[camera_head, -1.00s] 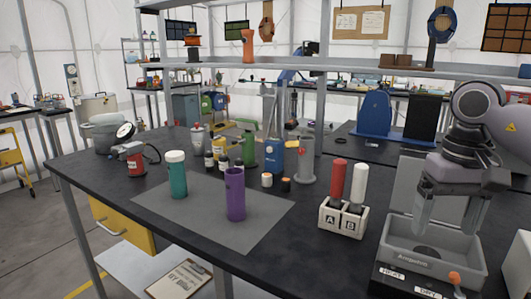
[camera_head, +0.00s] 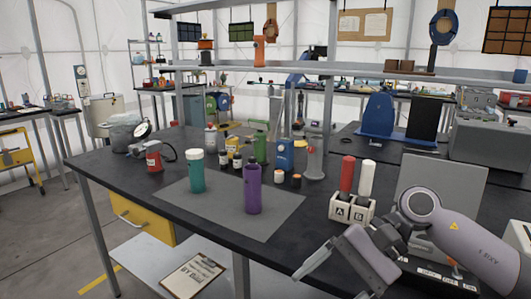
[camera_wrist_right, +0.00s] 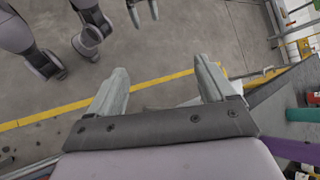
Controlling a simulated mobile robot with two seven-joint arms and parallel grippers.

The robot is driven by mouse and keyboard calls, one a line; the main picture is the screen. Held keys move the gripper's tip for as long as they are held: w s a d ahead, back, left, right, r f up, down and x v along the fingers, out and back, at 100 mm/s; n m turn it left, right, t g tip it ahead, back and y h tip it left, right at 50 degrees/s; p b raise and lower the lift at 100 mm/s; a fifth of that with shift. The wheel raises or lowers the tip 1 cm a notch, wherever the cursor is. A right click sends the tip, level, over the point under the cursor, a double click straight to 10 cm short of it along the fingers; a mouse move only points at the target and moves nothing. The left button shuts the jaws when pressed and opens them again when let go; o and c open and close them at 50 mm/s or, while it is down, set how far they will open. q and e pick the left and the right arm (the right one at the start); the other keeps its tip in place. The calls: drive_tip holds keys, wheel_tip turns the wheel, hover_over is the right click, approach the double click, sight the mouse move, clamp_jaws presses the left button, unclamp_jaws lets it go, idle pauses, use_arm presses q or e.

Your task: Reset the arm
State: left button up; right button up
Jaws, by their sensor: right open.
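My right arm comes in from the right in the head view. Its gripper (camera_head: 330,278) hangs tilted in front of the table's near edge, jaws apart and empty. In the right wrist view the fingers (camera_wrist_right: 163,78) stand wide apart with only floor between them. In that view, what appears to be my left gripper (camera_wrist_right: 144,12) shows at the top edge, two fingertips apart and nothing seen between them. The left arm is out of the head view.
The black table (camera_head: 300,226) holds a teal bottle (camera_head: 196,174) and a purple cylinder (camera_head: 252,190) on a grey mat (camera_head: 215,213). A white block (camera_head: 341,208) with red and white tubes stands close behind the right gripper. A grey box's raised lid (camera_head: 440,190) is behind the arm.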

drive_tip(key=s+a+r+m+t+y+p, duration=0.25)
drive_tip(key=a+m+y, duration=0.45)
drive_tip(key=m+y, duration=0.6)
drive_tip(key=w+d+f+m+t+h, duration=0.1)
drive_tip(key=d+f+m+t+h, duration=0.4)
drive_tip(key=m, duration=0.6)
drive_tip(key=w+d+f+m+t+h, duration=0.1)
drive_tip(key=f+m+t+h, duration=0.15)
drive_tip(key=m+t, duration=0.7)
drive_tip(key=w+d+f+m+t+h, duration=0.25)
drive_tip(key=m+t+h, duration=0.2)
drive_tip(key=m, duration=0.95)
drive_tip(key=s+d+f+m+g+h+p, duration=0.1)
drive_tip(key=s+d+f+m+g+h, duration=0.3)
drive_tip(key=s+f+m, duration=0.4)
drive_tip(key=s+d+f+m+g+h+p, duration=0.1)
drive_tip(key=s+d+f+m+g+h, duration=0.3)
drive_tip(key=s+f+m, duration=0.3)
wheel_tip(320, 180, down, 4)
drive_tip(key=shift+s+d+r+m+h, duration=0.15)
drive_tip(key=shift+s+d+m+h, duration=0.2)
drive_tip(key=shift+d+m, duration=0.4)
